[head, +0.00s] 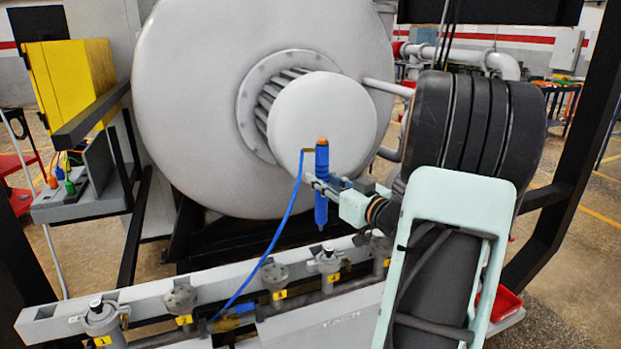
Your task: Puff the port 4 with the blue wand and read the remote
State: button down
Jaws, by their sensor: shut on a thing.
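The blue wand (321,208) is upright, with an orange top and a thin tip pointing down. My gripper (322,185) is shut on its upper body. A blue hose runs from its top down to the left to a fitting on the rail. The port labelled 4 (329,262) is on the rail below the wand. The tip appears just above this port, with a small gap; I cannot tell how exactly it lines up. I cannot make out a remote or any reading.
Several other ports (181,298) line the grey rail (52,323). My arm covers the rail's right part. The big grey furnace (190,100) stands behind. A grey holder (75,207) with orange and green tools is at left, below a yellow box (75,80). Dark frame posts stand at right.

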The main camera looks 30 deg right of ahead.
aim_at(321, 226)
jog(key=shift+w+a, duration=0.1)
jog(key=shift+a, duration=0.35)
jog(key=shift+f, duration=0.1)
jog(key=shift+f+b, duration=4.65)
jog(key=shift+f, duration=1.45)
jog(key=c, duration=1.6)
grip_release()
jog(key=s, duration=1.2)
jog(key=shift+d, duration=0.25)
